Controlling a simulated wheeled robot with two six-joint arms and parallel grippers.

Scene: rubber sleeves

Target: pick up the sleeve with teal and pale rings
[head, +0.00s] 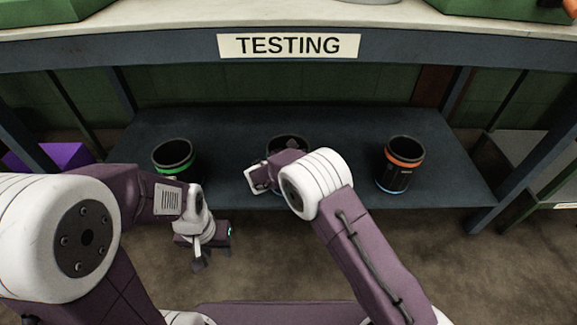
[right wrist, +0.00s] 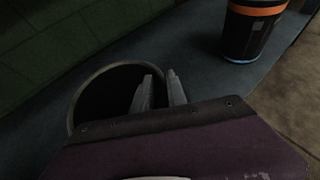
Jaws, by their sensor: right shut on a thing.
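The middle dark sleeve (head: 288,142) stands on the blue-grey lower shelf, mostly hidden in the head view by my right arm. Its side rings are hidden, so I cannot tell their colours. In the right wrist view its round open rim (right wrist: 78,103) is seen from above. My right gripper (right wrist: 161,85) is shut on this sleeve's wall at the rim, one finger inside the opening and one outside. My left gripper (head: 201,264) hangs in front of the shelf, pointing down, its fingers apart and empty.
A dark sleeve with a green ring (head: 174,168) stands to the left on the shelf (head: 340,125). A dark sleeve with an orange ring and a blue base ring (head: 401,163) stands to the right, also in the right wrist view (right wrist: 249,32). A TESTING sign (head: 289,46) hangs on the tabletop edge above.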

